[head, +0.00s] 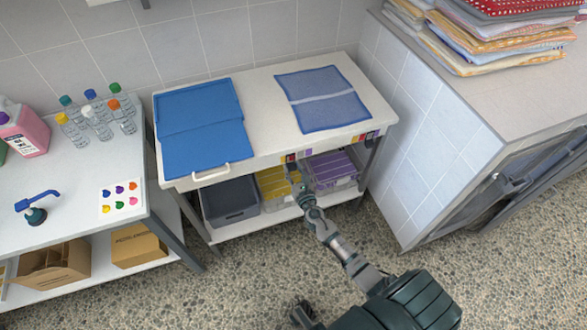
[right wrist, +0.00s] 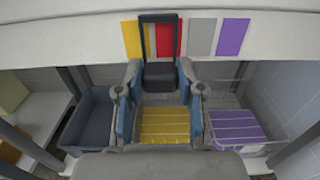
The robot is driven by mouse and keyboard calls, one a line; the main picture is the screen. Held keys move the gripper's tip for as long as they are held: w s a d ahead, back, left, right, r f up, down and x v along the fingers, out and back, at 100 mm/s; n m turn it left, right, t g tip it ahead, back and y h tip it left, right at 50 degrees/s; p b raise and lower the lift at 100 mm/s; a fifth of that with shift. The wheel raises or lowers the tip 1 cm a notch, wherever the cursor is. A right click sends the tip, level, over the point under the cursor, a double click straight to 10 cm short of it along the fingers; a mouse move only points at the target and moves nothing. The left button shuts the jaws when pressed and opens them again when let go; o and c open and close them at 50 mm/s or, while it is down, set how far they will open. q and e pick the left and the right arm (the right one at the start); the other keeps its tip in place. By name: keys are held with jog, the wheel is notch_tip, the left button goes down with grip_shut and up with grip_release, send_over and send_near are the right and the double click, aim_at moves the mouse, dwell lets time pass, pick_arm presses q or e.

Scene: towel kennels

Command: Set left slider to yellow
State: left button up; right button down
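The left slider (right wrist: 161,76) is a dark frame with a block below it, on the white table's front edge. Its frame is around the red patch (right wrist: 171,38), right of the yellow patch (right wrist: 132,38). Grey (right wrist: 201,36) and purple (right wrist: 232,37) patches follow to the right. My right gripper (head: 297,181) is at this left colour strip; in the right wrist view its two fingers (right wrist: 160,78) enclose the slider's block and appear to touch both sides. A dark part at the head view's bottom edge may be my left gripper (head: 303,315); its fingers cannot be made out.
A second colour strip (head: 366,136) is on the edge's right end. Blue towels (head: 205,149) lie on the tabletop (head: 258,110). Below are a grey bin (head: 229,201) and bins with yellow (head: 273,184) and purple (head: 329,170) towels. A tiled cabinet (head: 425,140) stands at right.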

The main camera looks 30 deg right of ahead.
jog(key=shift+r, duration=0.2)
jog(key=shift+d, duration=0.1)
jog(key=shift+w, duration=0.1)
jog(key=shift+w+a, duration=0.2)
jog(key=shift+a, duration=0.75)
jog(key=shift+w+a, duration=0.1)
jog(key=shift+a, duration=0.35)
jog(key=c, duration=0.9)
grip_release()
jog(key=shift+a, duration=0.1)
jog(key=shift+o, duration=0.9)
jog(key=shift+w+f, duration=0.1)
jog(key=shift+w, duration=0.05)
pick_arm(q)
jog(key=shift+w+d+f, duration=0.3)
jog(key=shift+d, duration=0.1)
